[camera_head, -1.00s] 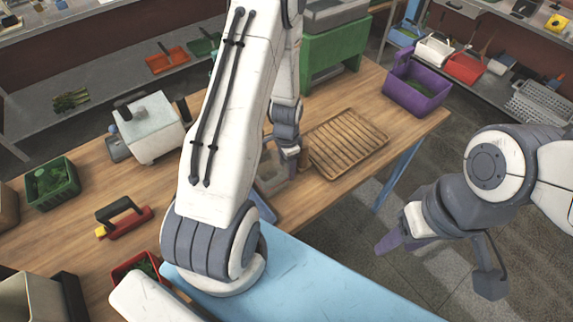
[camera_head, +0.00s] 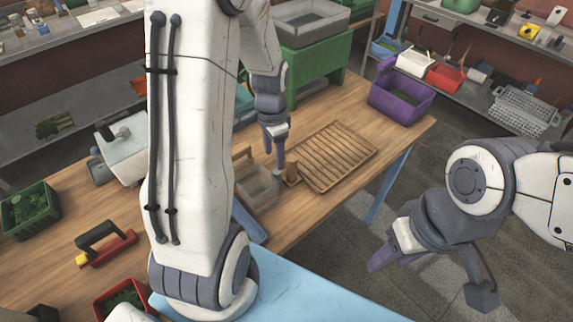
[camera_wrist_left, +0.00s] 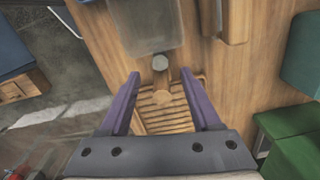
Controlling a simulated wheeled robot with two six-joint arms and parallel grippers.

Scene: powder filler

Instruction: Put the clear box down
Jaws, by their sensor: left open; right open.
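The clear box (camera_head: 260,190) rests on the wooden table, just left of the slatted wooden tray. My left arm hides part of its left side. It also shows at the top of the left wrist view (camera_wrist_left: 146,24). My left gripper (camera_head: 279,160) is above the box's right side, with its purple fingers apart and nothing held between them. The left wrist view shows the open fingers (camera_wrist_left: 162,88) with the box beyond their tips. My right gripper (camera_head: 420,268) is open and empty, out over the floor at the right.
A purple bin (camera_head: 400,100) stands at the table's far right corner. A green stand (camera_head: 318,62) is behind. A blue surface (camera_head: 300,295) is in front.

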